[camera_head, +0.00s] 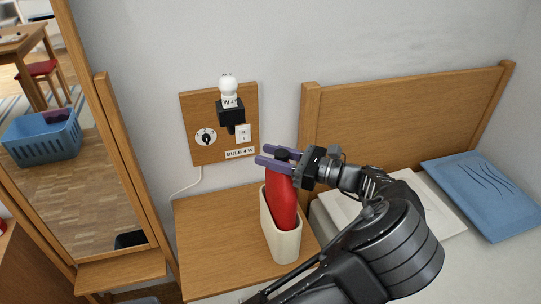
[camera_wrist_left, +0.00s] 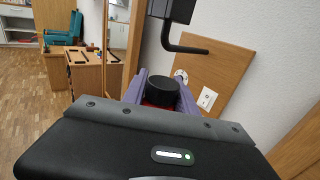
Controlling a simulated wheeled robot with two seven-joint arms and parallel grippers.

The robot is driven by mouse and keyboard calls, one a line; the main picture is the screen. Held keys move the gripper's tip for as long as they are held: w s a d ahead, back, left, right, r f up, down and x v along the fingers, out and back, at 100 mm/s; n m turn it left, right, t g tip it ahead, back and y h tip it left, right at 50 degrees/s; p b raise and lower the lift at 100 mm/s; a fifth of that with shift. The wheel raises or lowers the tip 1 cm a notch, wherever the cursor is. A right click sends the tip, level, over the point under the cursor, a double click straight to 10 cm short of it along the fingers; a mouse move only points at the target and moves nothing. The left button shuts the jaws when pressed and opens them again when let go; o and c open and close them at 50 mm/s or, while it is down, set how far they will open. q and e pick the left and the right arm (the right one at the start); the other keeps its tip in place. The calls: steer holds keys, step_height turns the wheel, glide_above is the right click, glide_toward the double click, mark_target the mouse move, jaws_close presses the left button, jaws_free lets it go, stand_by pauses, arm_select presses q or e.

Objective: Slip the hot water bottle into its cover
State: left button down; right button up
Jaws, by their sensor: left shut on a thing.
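The red hot water bottle (camera_head: 283,203) stands upright, slightly tilted, with its lower part inside the cream cover (camera_head: 285,248) and its upper part sticking out above the rim. The cover stands on the wooden bedside top. My left gripper (camera_head: 267,156), with purple fingers, is shut on the bottle's neck just below or at its black cap. In the left wrist view the black cap (camera_wrist_left: 163,90) sits between the two fingers, with a little red under it. The bottle's bottom is hidden in the cover. My right gripper is not in view.
The wooden top (camera_head: 205,240) is bare left of the cover. Behind it, a wooden wall panel (camera_head: 190,125) carries a bulb (camera_head: 228,88), a black adapter and a dial. A bed with a white pillow (camera_head: 432,205) and blue cushion (camera_head: 490,195) lies right. A mirror stands left.

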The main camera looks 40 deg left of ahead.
mark_target(268, 185)
arm_select(q)
steer(key=shift+f+b, duration=4.6)
steer(key=shift+f, duration=0.45)
steer(key=c, duration=1.2)
jaws_free()
steer(key=shift+c, duration=0.2)
steer(key=o, duration=0.3)
steer(key=shift+o, duration=0.2)
steer(key=shift+f, duration=0.15)
steer(key=shift+d, duration=0.1)
steer(key=p+v, duration=0.1)
steer(key=v, duration=0.5)
steer(key=shift+w+d, duration=0.15)
steer(key=shift+d, duration=0.15)
steer(key=shift+w+d, duration=0.15)
steer(key=shift+d, duration=0.35)
